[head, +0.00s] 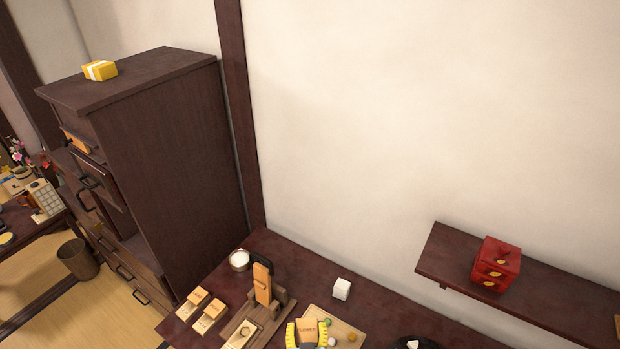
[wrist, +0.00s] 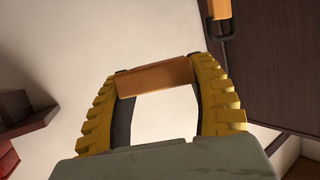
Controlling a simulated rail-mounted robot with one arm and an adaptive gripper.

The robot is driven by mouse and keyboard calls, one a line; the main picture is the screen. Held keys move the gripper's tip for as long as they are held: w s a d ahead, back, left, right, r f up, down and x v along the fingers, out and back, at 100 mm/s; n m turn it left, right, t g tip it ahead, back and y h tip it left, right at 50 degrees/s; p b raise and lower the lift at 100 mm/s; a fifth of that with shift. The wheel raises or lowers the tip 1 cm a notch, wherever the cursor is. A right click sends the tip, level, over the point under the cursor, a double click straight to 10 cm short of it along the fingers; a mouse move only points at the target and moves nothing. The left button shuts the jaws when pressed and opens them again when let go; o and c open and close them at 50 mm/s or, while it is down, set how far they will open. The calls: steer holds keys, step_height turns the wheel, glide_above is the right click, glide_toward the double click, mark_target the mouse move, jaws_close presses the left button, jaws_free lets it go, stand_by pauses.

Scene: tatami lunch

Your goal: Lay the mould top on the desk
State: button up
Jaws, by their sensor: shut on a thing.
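My gripper (head: 307,332) is low in the head view, its yellow fingers shut on an orange-brown wooden block (head: 307,326) with small dark lettering I cannot read surely. In the wrist view, the fingers (wrist: 155,85) grip the same block (wrist: 154,76) across its ends. I cannot tell whether this block is the mould top. The dark desk (head: 385,320) is below; the gap between block and desk is not clear. An upright wooden piece with lettering (head: 262,284) stands in a wooden stand to the left of my gripper; an orange piece with a dark handle (wrist: 219,9) shows in the wrist view.
Labelled wooden blocks (head: 209,316) lie on the desk's left. A white bowl (head: 239,260) and a white cube (head: 342,289) stand behind. A light board (head: 349,333) with small balls is beside my gripper. A red box (head: 496,264) sits on the wall shelf (head: 440,262).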

mark_target(309, 340)
steer(key=r+p, duration=0.2)
steer(key=r, duration=0.1)
steer(key=s+r+p, duration=0.1)
steer(key=r+p, duration=0.2)
steer(key=s+r+p, duration=0.1)
steer(key=r+p, duration=0.2)
steer(key=shift+s+d+r, duration=0.15)
steer(key=shift+s+d, duration=0.1)
steer(key=shift+d, duration=0.05)
steer(key=shift+s+d+r+p, duration=0.1)
steer(key=shift+s+r+p, duration=0.2)
steer(key=shift+r+p, duration=0.45)
steer(key=shift+f, duration=0.1)
